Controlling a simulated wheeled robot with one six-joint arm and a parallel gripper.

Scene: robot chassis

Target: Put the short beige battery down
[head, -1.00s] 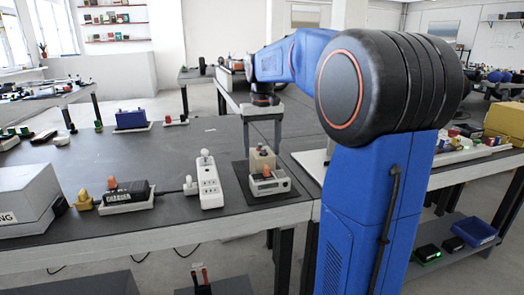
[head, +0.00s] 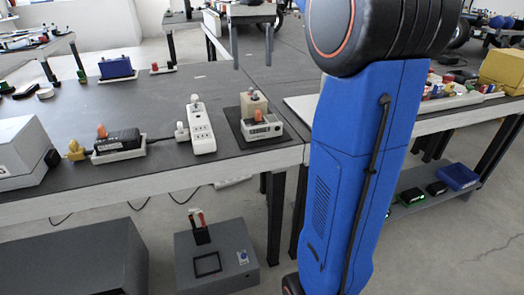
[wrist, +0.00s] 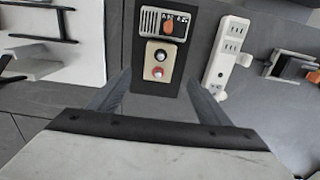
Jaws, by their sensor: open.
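The short beige battery (head: 254,105) stands upright on a dark mat (head: 240,133), close behind a small pale meter (head: 262,129) with an orange knob. My gripper (head: 252,67) is open and empty, above and behind the battery in the head view. In the wrist view my gripper (wrist: 158,92) has its fingers spread wide, and nothing is between them. The battery is clear of both fingers.
A white power strip (head: 202,128) lies left of the mat, with a black charger (head: 118,142) farther left. A pale board (head: 300,108) lies to the right. A grey box (head: 218,262) stands below the table's front edge. Bare table lies behind the mat.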

